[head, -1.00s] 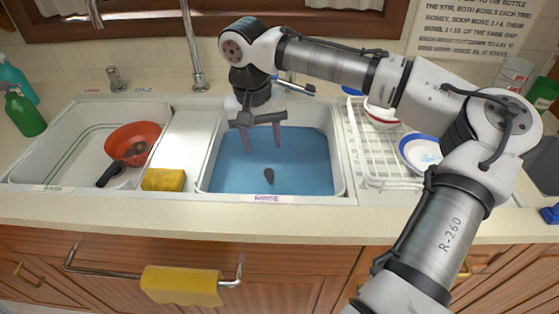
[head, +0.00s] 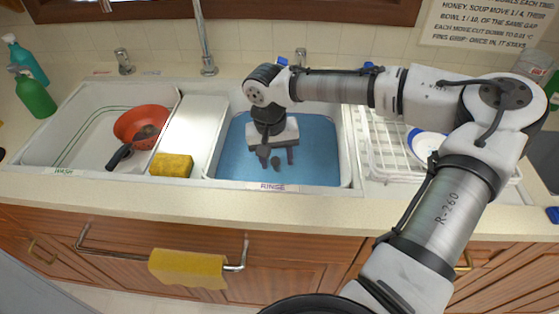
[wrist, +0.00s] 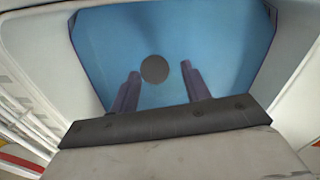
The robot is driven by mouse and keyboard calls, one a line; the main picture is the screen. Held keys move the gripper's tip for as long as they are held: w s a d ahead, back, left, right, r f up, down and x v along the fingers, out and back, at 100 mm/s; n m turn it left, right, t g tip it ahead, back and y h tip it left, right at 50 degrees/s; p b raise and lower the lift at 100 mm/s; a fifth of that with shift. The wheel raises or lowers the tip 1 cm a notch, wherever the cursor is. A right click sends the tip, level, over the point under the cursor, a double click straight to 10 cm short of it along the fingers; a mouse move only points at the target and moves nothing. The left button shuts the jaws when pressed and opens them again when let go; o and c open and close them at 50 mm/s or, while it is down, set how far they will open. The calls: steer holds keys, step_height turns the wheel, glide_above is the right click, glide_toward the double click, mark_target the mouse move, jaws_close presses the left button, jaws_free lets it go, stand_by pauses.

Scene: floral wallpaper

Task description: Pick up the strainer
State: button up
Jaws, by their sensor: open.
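A small dark round piece (head: 276,164), which looks like the strainer, is in the blue rinse basin (head: 325,150). In the wrist view it is a dark disc (wrist: 154,69) against the blue, seen between my fingertips. My gripper (head: 277,158) is down over the rinse basin with its purple fingers spread. In the wrist view the gripper (wrist: 160,77) is open and holds nothing. The disc appears just beyond the fingertips, a little left of centre. I cannot tell the exact height gap or whether a finger touches it.
The wash basin (head: 70,135) at left holds a red bowl (head: 128,122) with a black-handled utensil (head: 119,157). A yellow sponge (head: 171,166) lies between the basins. The tap (head: 207,60) stands behind, and a white dish rack (head: 392,158) is at right.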

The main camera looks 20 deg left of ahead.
steer(key=shift+f, duration=1.45)
jaws_close()
